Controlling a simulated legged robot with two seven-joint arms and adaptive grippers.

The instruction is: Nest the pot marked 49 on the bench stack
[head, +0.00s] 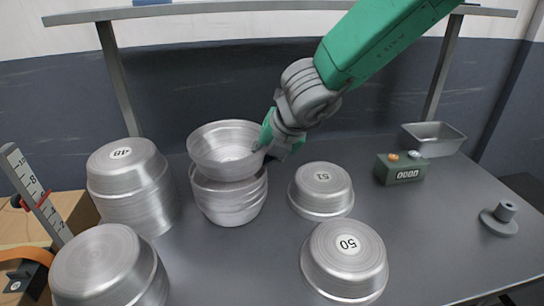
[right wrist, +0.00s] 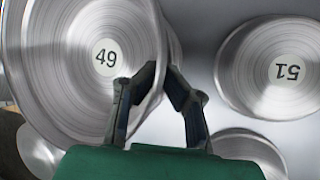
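The pot marked 49 (head: 212,143) is a round metal pot, open side up, at the middle of the head view. Its 49 label shows in the right wrist view (right wrist: 106,57). My right gripper (head: 268,150) is at its right rim, with the rim between the two fingers (right wrist: 163,72), which look closed on it. The pot sits directly over the bench stack (head: 228,205), several upright nested pots. Its lower part overlaps the stack's top rim; I cannot tell whether it rests there or hangs just above. My left gripper is not in view.
Upside-down pots marked 51 (head: 322,188) and 50 (head: 345,258) stand to the right. A stack topped by 48 (head: 124,165) and another pot (head: 105,268) stand left. A green counter box (head: 402,170), metal tray (head: 434,137) and grey knobbed weight (head: 500,218) are farther right.

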